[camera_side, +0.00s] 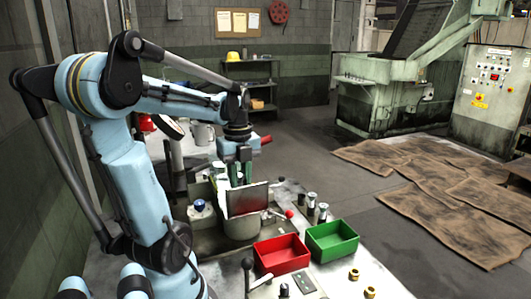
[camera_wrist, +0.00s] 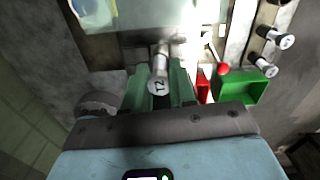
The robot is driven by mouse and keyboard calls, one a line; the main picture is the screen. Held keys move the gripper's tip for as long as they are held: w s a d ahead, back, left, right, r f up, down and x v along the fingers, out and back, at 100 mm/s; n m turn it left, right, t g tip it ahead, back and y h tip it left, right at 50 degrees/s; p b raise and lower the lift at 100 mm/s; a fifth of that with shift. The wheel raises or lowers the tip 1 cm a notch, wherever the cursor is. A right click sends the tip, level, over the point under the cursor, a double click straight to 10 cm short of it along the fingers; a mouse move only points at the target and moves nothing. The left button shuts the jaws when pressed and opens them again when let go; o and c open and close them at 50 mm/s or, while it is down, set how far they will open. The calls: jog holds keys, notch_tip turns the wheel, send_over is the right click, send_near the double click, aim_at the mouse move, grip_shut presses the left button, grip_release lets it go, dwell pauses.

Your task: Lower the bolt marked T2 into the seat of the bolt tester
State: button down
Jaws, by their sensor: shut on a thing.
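My gripper (camera_side: 241,172) points down over the bench machinery in the side view. In the wrist view its green fingers (camera_wrist: 160,92) are shut on a metal bolt (camera_wrist: 159,72), whose round pale head is marked T2. The bolt's shank runs away from the camera. In the side view the fingers are partly behind a dark upright plate above a grey round housing (camera_side: 241,228), and the bolt cannot be made out. This housing seems to belong to the bolt tester. I cannot make out the seat or how far the bolt is from it.
Two other bolts stand upright at right (camera_side: 311,200) (camera_side: 323,211). A red bin (camera_side: 282,254) and a green bin (camera_side: 332,240) sit in front of them. A red-knobbed lever (camera_side: 288,214) is close beside the housing. Brass nuts (camera_side: 354,274) lie on the bench.

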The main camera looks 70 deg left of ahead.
jog(key=shift+f, duration=1.95)
jog(key=c, duration=0.8)
grip_release()
jog(key=shift+c, duration=0.2)
jog(key=shift+r, duration=0.15)
notch_tip(320, 180, up, 12)
jog(key=shift+f, duration=0.1)
jog(key=shift+d, duration=0.1)
jog(key=shift+w+d+f, duration=0.15)
jog(key=shift+w+d, duration=0.05)
jog(key=shift+w, duration=0.1)
jog(key=w+d+f+n+t, duration=0.3)
jog(key=w+d+f+n, duration=0.1)
jog(key=d+n, duration=0.4)
jog(key=w+d+f+n+t, duration=0.4)
jog(key=d+n, duration=0.4)
jog(key=d, duration=0.5)
jog(key=shift+w+d+f+n, duration=0.2)
jog(key=shift+w+n, duration=0.2)
jog(key=shift+w, duration=0.05)
